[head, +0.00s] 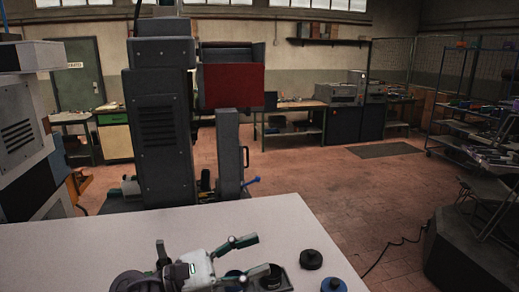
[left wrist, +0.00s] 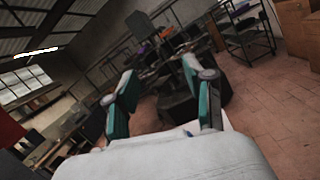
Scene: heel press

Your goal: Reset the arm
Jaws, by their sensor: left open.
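My left gripper (head: 256,256) is over the front part of the white table (head: 180,232), with its two fingers spread apart and nothing between them. It also shows in the left wrist view (left wrist: 158,72), with teal finger pads apart and empty, pointing at the room. A dark round part (head: 271,279) sits in a dark holder just below the lower finger, partly hidden. A black round part (head: 311,259) stands on the table to the right of the gripper. My right gripper is not in view.
A blue-and-black round part (head: 333,285) is at the table's right front edge. A tall dark machine (head: 158,130) with a red panel (head: 233,86) stands behind the table. A shelf rack (head: 470,110) is at the right. The table's left part is clear.

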